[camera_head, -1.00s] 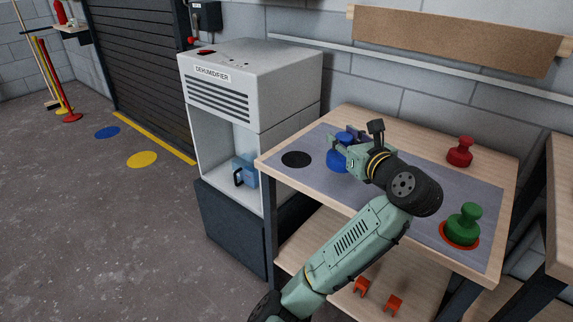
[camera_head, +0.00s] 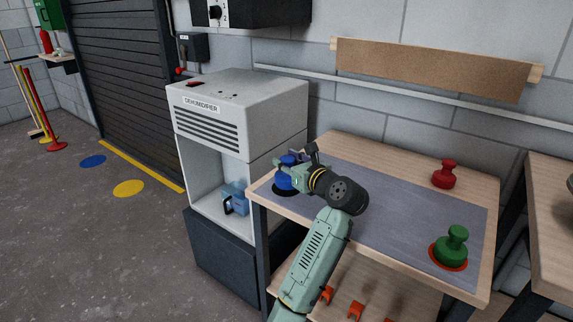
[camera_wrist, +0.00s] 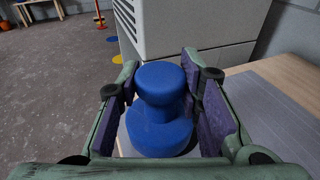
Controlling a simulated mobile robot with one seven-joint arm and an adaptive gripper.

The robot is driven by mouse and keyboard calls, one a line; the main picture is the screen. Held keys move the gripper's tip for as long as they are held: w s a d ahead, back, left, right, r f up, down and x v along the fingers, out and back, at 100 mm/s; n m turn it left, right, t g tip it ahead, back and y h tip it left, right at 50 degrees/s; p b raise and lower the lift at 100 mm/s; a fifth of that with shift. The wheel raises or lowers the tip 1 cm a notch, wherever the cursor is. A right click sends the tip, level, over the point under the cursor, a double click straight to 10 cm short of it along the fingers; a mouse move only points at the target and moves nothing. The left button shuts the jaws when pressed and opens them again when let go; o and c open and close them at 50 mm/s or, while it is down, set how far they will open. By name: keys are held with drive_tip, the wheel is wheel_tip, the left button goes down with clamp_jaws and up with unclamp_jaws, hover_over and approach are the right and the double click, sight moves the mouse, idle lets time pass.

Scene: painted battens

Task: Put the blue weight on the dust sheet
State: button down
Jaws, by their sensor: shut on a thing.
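The blue weight (camera_head: 284,180) is a knobbed, round-based piece at the left end of the grey dust sheet (camera_head: 380,212) on the wooden table. My gripper (camera_head: 291,171) is shut on it. In the wrist view the blue weight (camera_wrist: 158,112) stands upright between both dark finger pads of my gripper (camera_wrist: 162,95). A black disc (camera_head: 287,193) on the sheet shows just below the weight's base. I cannot tell whether the weight touches it or hangs slightly above. The weight's right side is partly hidden by my gripper in the head view.
A green weight (camera_head: 454,243) stands on a red disc (camera_head: 433,256) at the sheet's right end. A red weight (camera_head: 445,176) stands behind it. The dehumidifier (camera_head: 238,105), with a blue container (camera_head: 236,197) inside, stands close left of the table. The sheet's middle is clear.

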drive_tip(key=w, duration=0.3)
drive_tip(key=shift+w+a, duration=0.1)
drive_tip(key=shift+w, duration=0.05)
drive_tip(key=shift+f, duration=0.15)
drive_tip(key=shift+f+p, duration=0.6)
drive_tip(key=shift+f, duration=1.05)
drive_tip(key=shift+f, duration=0.15)
drive_tip(key=c, duration=1.1)
unclamp_jaws()
drive_tip(key=shift+f, duration=0.1)
